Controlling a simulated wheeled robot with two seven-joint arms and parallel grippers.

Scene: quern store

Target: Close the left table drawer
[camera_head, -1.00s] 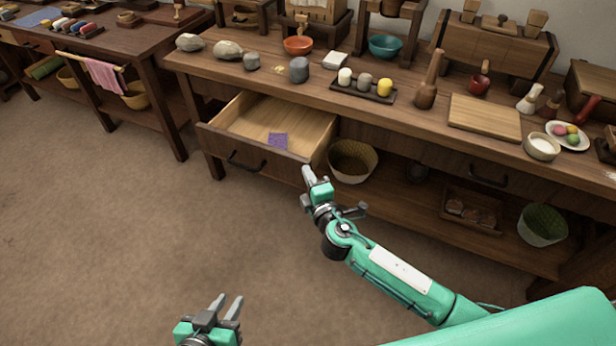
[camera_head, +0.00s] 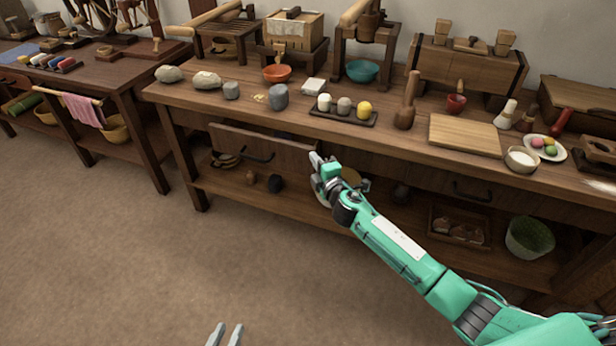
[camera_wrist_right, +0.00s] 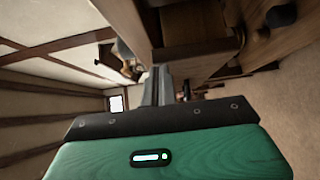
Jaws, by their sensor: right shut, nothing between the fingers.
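The left table drawer (camera_head: 225,138) is under the left part of the long wooden table (camera_head: 160,95). My left gripper (camera_head: 224,335) is low at the bottom edge, fingers apart, away from the table.
A lower shelf holds a basket (camera_head: 530,238) and other items. A second table (camera_head: 110,75) stands left. The floor in front is clear.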

